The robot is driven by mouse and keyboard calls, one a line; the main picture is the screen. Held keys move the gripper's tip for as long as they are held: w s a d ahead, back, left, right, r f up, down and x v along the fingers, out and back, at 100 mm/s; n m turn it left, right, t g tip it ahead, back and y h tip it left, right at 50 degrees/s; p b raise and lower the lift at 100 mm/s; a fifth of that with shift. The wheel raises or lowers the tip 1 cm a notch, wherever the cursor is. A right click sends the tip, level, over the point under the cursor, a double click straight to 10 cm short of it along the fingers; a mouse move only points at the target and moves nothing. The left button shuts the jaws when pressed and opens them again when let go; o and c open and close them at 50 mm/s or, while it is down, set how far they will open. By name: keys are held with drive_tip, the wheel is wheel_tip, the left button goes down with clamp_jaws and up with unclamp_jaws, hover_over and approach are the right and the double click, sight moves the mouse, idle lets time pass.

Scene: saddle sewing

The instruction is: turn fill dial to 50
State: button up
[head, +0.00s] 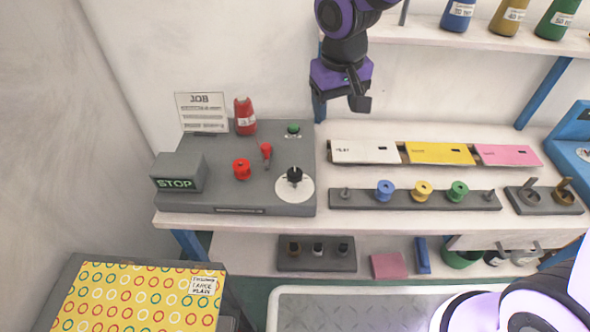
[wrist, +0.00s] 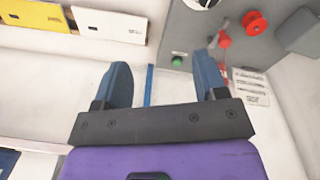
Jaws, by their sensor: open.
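The fill dial seems to be the black knob (head: 294,175) on a round white plate (head: 294,189), at the right front of the grey console (head: 231,203); its markings are too small to read. In the wrist view the white plate (wrist: 199,4) is cut off at the top edge. My gripper (head: 358,97) hangs above and behind the console's right end, apart from it and holding nothing. In the wrist view the two blue fingers of my gripper (wrist: 165,84) stand wide apart with nothing between them.
A shelf (head: 480,36) is above.

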drive_tip(key=n+g, duration=0.1)
hover_over(295, 172)
wheel_tip(295, 172, down, 7)
wheel_tip(295, 172, down, 11)
drive_tip(key=shift+f, duration=0.15)
drive_tip(key=c, duration=0.9)
